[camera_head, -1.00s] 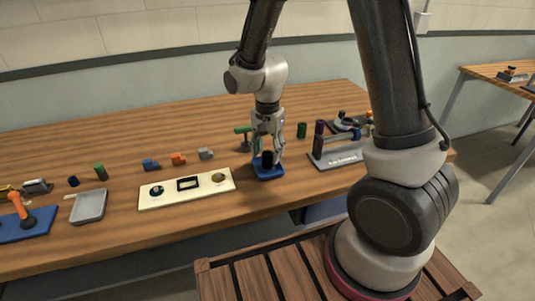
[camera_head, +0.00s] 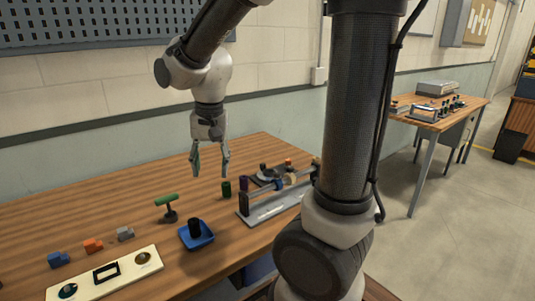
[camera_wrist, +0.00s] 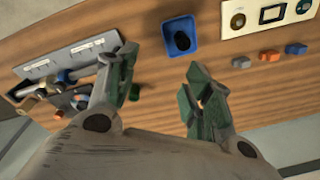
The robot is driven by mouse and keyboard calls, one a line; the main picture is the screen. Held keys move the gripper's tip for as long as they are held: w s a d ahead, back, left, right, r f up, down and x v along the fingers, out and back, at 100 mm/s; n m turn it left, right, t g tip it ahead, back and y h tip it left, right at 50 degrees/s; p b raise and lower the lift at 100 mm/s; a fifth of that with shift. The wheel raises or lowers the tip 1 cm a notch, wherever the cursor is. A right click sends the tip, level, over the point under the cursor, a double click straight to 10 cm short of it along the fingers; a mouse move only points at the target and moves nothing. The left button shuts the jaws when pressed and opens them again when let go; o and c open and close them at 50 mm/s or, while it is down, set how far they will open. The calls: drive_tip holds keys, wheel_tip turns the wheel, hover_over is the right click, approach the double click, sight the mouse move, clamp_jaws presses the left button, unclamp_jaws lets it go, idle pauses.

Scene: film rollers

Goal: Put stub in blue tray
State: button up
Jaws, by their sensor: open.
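A black stub (camera_head: 195,228) stands inside the small blue tray (camera_head: 208,241) on the wooden table. In the wrist view the dark stub (camera_wrist: 182,41) shows inside the blue tray (camera_wrist: 168,26), apart from the tray's far walls. My gripper (camera_head: 211,175) is open and empty, raised above the table behind the tray.
A green-topped stand (camera_head: 168,207) is left of the tray, and a green cylinder (camera_head: 227,189) is behind it to the right. A grey roller fixture (camera_head: 265,207) stands at right. A cream board (camera_head: 120,272) and several small blocks (camera_head: 93,246) lie at left.

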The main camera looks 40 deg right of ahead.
drive_tip(key=s+d+r+n+t, duration=0.1)
drive_tip(key=s+d+r+n, duration=0.2)
drive_tip(key=s, duration=0.4)
drive_tip(key=s+d+r+n+t, duration=0.2)
drive_tip(key=s+d+r+n, duration=0.1)
drive_tip(key=s+d, duration=0.3)
drive_tip(key=shift+s+r, duration=0.45)
drive_tip(key=shift+s, duration=0.55)
drive_tip(key=shift+d, duration=0.15)
